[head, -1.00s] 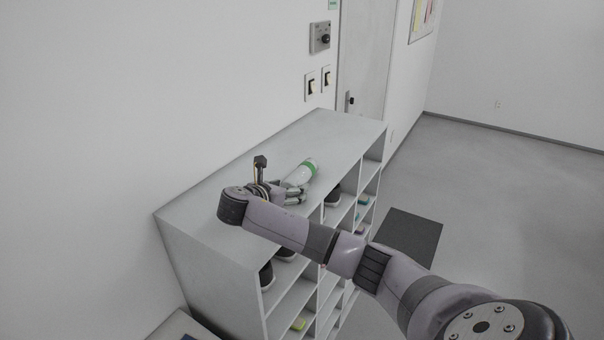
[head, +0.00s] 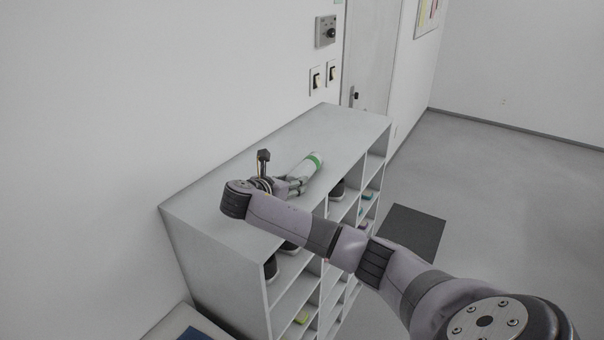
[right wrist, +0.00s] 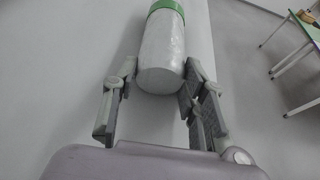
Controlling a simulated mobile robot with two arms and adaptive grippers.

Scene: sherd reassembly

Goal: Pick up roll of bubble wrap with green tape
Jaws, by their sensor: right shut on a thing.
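The roll of bubble wrap (head: 304,169) is a pale cylinder with a green tape band (head: 316,158) near its far end. It is at the top of the white shelf unit; I cannot tell whether it still touches the surface. My right gripper (head: 296,186) is shut on its near end. In the right wrist view, the roll (right wrist: 162,52) points away from me between the two fingers of the gripper (right wrist: 157,84), one on each side. The green band (right wrist: 166,6) is at the top edge there. My left gripper is not in view.
The white shelf unit (head: 207,207) stands along the wall, with shoes (head: 271,267) and small coloured items in its cubbies. Its top is otherwise bare. A dark mat (head: 412,231) lies on the floor to the right. Tables (right wrist: 295,55) show in the right wrist view.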

